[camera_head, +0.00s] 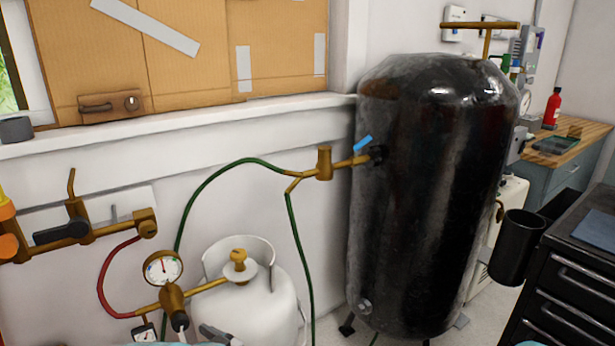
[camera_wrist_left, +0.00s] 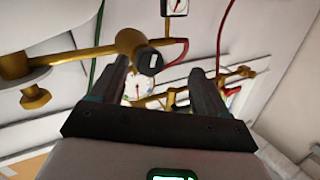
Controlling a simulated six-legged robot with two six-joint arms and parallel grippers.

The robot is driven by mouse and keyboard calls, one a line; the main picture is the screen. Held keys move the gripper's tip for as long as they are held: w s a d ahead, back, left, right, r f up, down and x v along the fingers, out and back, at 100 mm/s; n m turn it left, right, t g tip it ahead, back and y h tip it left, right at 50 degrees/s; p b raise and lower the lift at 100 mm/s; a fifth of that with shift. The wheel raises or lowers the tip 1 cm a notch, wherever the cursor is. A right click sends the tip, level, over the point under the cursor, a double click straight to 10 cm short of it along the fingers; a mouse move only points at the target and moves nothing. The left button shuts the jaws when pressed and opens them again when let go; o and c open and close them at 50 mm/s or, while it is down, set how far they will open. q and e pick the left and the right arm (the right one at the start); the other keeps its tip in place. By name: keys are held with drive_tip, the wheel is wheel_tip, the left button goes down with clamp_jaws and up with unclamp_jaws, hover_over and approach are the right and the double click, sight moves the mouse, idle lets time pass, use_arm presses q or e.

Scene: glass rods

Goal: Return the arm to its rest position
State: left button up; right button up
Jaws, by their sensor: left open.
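My left gripper (camera_wrist_left: 158,67) is open in the left wrist view, its two dark fingers apart. A brass valve with a dark round knob (camera_wrist_left: 150,62) shows between and beyond the fingers; I cannot tell whether they touch it. In the head view, a brass regulator (camera_head: 172,300) with a round gauge (camera_head: 163,268) sits by a white gas cylinder (camera_head: 250,300). A grey piece at the bottom edge there looks like a finger of my left gripper (camera_head: 216,335); the rest is cut off. My right gripper is not in view.
A tall black tank (camera_head: 430,200) stands right of the cylinder, joined to a green hose (camera_head: 215,180). Brass pipework (camera_head: 100,232) and a red hose (camera_head: 102,280) are at the left. A black drawer cabinet (camera_head: 560,280) stands at the right.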

use_arm(q)
drive_tip(key=s+a+f+m+h, duration=0.1)
drive_tip(key=s+f+m+h, duration=0.3)
drive_tip(key=f, duration=0.4)
drive_tip(key=s+a+f+m+h, duration=0.1)
drive_tip(key=s+f+h, duration=0.2)
drive_tip(key=f+h, duration=0.35)
drive_tip(key=s+d+f+m+g+h, duration=0.2)
drive_tip(key=s+d+f+g+h, duration=0.2)
drive_tip(key=s+d, duration=0.5)
drive_tip(key=s+d+f+m+g+h, duration=0.1)
drive_tip(key=s+d+f+g+h, duration=0.4)
drive_tip(key=s, duration=0.8)
wheel_tip(320, 180, up, 22)
drive_tip(key=p, duration=2)
drive_tip(key=shift+d+t+y, duration=0.35)
drive_tip(key=shift+d+t, duration=0.05)
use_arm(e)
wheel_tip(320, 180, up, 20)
use_arm(q)
drive_tip(key=shift+s, duration=0.1)
drive_tip(key=c, duration=0.6)
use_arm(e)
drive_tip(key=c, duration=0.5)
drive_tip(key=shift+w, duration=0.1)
